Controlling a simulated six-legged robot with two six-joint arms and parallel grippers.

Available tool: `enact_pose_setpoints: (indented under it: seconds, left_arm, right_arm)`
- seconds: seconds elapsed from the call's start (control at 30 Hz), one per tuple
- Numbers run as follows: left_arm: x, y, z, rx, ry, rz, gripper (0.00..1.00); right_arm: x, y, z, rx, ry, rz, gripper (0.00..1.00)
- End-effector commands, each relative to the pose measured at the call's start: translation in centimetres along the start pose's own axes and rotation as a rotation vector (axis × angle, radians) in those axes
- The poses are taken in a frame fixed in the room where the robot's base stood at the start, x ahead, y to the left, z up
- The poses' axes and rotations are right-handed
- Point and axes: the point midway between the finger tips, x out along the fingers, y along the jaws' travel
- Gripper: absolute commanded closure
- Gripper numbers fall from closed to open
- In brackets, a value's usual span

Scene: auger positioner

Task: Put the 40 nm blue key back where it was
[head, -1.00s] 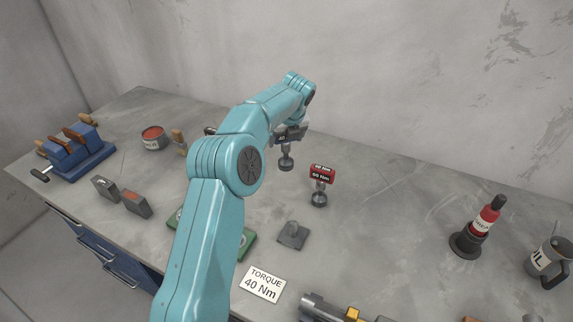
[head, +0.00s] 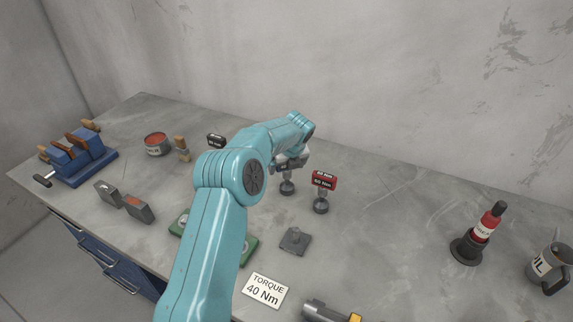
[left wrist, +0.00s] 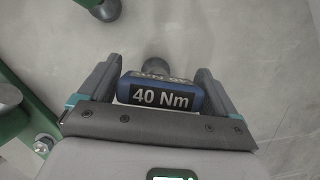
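The blue 40 Nm key (left wrist: 161,95) sits between the fingers of my left gripper (left wrist: 160,78) in the left wrist view, its label facing the camera. The fingers lie close along both its ends, so the gripper appears shut on it. In the head view the left gripper (head: 290,160) is partly hidden by my arm. The key's round grey foot (head: 288,187) hangs below it, at or just above the bench; contact cannot be told. The red 60 Nm key (head: 323,182) stands upright just to the right. A black key (head: 216,141) stands to the left. My right gripper is not in view.
A torque card (head: 264,291) reading 40 Nm lies in front. A grey block (head: 295,241) and a green plate (head: 249,249) are near it. The left wrist view shows a green frame (left wrist: 28,112) at left.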

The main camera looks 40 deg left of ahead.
Motion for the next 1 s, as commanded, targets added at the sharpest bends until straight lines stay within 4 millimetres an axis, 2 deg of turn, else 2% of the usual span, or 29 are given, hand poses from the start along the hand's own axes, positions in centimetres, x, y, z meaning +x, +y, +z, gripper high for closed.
enact_pose_setpoints:
  seconds: [0.23, 0.33, 0.47, 0.6, 0.8, 1.0]
  left_arm:
    - [-0.1, 0.1, 0.1, -0.001, 0.000, 0.001, 0.00]
    - [-0.8, 0.0, 0.1, 0.000, -0.001, -0.001, 0.00]
    - [-3.1, 0.0, 0.1, -0.001, -0.002, -0.002, 0.00]
    - [-6.5, 0.0, 0.1, -0.001, -0.003, -0.003, 0.00]
    - [-10.5, 0.0, 0.1, -0.001, -0.002, 0.000, 0.00]
    - [-12.2, 0.0, 0.1, -0.001, 0.000, 0.001, 0.00]
  right_arm:
    - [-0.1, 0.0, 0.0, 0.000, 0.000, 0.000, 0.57]
    - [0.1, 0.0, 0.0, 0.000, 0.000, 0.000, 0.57]
    - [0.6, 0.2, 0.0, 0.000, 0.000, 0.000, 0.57]
    - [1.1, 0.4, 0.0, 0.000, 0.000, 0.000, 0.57]
    - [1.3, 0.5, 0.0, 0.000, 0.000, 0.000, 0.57]
    - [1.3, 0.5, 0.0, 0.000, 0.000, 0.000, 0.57]
